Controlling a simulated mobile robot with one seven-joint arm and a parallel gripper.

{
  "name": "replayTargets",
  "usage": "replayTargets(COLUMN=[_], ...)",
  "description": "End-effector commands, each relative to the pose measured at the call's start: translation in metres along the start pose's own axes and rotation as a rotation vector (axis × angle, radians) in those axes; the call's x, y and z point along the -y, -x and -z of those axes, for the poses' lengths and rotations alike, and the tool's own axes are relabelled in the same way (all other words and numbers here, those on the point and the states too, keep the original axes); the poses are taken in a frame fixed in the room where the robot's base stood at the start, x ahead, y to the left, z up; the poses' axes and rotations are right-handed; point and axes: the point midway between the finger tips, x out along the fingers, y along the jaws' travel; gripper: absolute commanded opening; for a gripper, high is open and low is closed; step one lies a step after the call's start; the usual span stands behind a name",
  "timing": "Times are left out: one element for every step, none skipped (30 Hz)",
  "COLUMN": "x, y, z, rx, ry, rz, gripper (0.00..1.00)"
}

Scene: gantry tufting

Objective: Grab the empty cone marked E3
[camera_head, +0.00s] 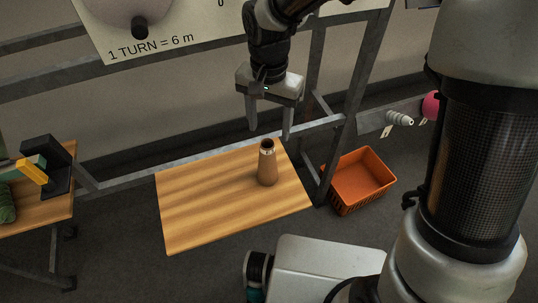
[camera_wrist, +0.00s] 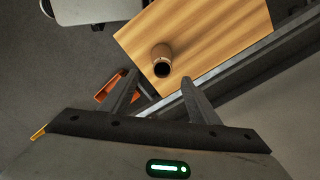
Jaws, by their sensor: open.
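A brown, tapering cone (camera_head: 267,163) with a dark open top and a pale band near its upper end stands upright on a wooden board (camera_head: 205,205). It bears no yarn, and I can read no E3 mark on it. My gripper (camera_head: 269,135) points down with its fingers apart, just above and behind the cone's top, empty. In the wrist view the cone (camera_wrist: 162,58) stands on the board (camera_wrist: 225,25), beyond the open fingertips (camera_wrist: 160,82) and apart from them.
An orange crate (camera_head: 358,180) stands on the floor right of the board, beside a grey frame post (camera_head: 337,125). A white cone and a pink ball (camera_head: 431,105) sit on a rail at right. Another wooden table (camera_head: 45,210) with a black-and-yellow device is at left.

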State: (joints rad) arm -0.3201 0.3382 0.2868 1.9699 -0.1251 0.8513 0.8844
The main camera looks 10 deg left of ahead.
Motion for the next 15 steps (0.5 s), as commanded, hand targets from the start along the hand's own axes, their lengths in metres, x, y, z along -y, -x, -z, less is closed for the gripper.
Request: replayTargets(x=[0.0, 0.0, 0.0, 0.001, 0.001, 0.0, 0.0, 0.001, 0.001, 0.001, 0.002, 0.003, 0.004, 0.004, 0.005], y=[-0.009, -0.013, -0.016, -0.019, -0.02, -0.022, -0.023, -0.025, -0.029, -0.032, -0.037, -0.043, -0.048, -0.053, -0.059], z=[-0.001, 0.0, 0.0, 0.0, 0.0, 0.0, 0.0, 0.0, -0.001, -0.001, -0.001, -0.002, -0.003, -0.003, -0.003], rx=[0.002, 0.002, 0.001, 0.0, 0.0, 0.0, 0.001, 0.001, 0.001, 0.001, 0.002, 0.003, 0.003, 0.003, 0.003], ry=[0.001, 0.001, 0.001, 0.001, 0.001, 0.001, 0.001, 0.001, 0.002, 0.002, 0.002, 0.002, 0.002, 0.002, 0.001], rz=[-0.001, -0.001, 0.0, 0.001, 0.001, 0.0, 0.0, 0.0, -0.001, -0.001, -0.001, -0.002, -0.001, -0.002, -0.002], gripper=[0.56, 0.56, 0.56, 0.56, 0.56, 0.56, 0.56, 0.56, 0.56, 0.56, 0.56, 0.56, 0.56, 0.56, 0.56])
